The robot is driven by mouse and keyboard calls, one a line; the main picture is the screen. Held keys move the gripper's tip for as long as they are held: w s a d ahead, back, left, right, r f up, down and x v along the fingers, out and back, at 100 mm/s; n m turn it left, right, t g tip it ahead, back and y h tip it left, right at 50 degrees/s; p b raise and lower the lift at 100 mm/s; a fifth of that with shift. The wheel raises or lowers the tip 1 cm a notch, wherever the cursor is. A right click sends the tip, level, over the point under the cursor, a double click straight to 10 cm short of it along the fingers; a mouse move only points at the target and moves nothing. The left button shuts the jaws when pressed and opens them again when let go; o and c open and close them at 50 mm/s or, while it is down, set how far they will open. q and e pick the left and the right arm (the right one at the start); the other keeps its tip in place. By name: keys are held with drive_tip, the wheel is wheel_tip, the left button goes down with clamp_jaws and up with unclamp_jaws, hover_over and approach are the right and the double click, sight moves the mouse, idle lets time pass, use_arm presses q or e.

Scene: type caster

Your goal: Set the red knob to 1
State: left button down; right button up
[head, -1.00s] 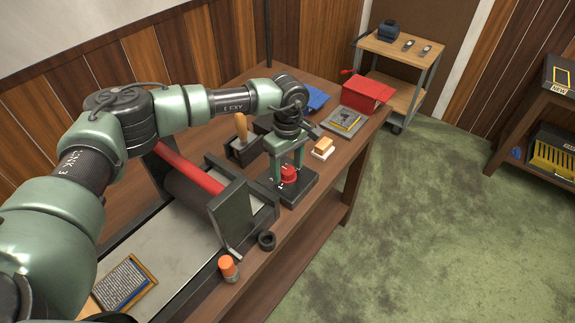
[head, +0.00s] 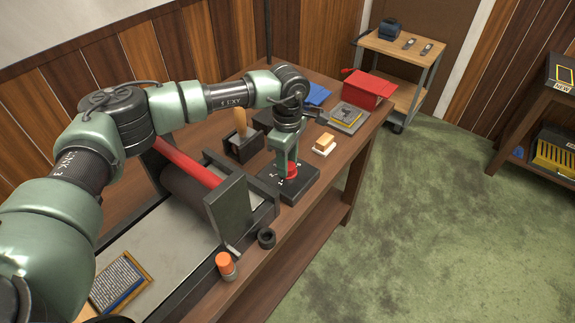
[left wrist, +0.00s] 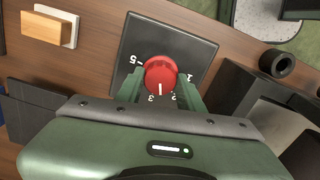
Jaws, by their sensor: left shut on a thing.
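The red knob (left wrist: 161,72) is round and sits on a dark square base plate (left wrist: 190,42). In the left wrist view its white mark points down in the picture, between the printed 3 and 2. The 1 is at the right and the 5 at the upper left. In the head view the knob (head: 291,170) is partly hidden by my left gripper (head: 287,170). My left gripper comes down from above and is shut on the knob, with one green finger on each side, as the left wrist view (left wrist: 161,88) also shows. My right gripper is not in view.
A wooden block on a white base (head: 324,144) stands beside the plate. A black ring (head: 266,238) and an orange-capped jar (head: 226,266) are near the table's front edge.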

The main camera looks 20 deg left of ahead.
use_arm(q)
drive_tip(key=n+b, duration=0.2)
drive_tip(key=n, duration=0.1)
drive_tip(key=shift+n, duration=0.4)
drive_tip(key=n+b, duration=0.1)
drive_tip(key=n, duration=0.3)
drive_tip(key=shift+n+b, duration=0.3)
drive_tip(key=shift+b, duration=0.1)
drive_tip(key=n+b, duration=0.1)
drive_tip(key=n, duration=0.4)
drive_tip(key=shift+b, duration=0.3)
drive_tip(key=shift+r+n, duration=0.15)
drive_tip(key=shift+n, duration=1.05)
drive_tip(key=c, duration=0.9)
unclamp_jaws()
drive_tip(key=shift+b, duration=0.3)
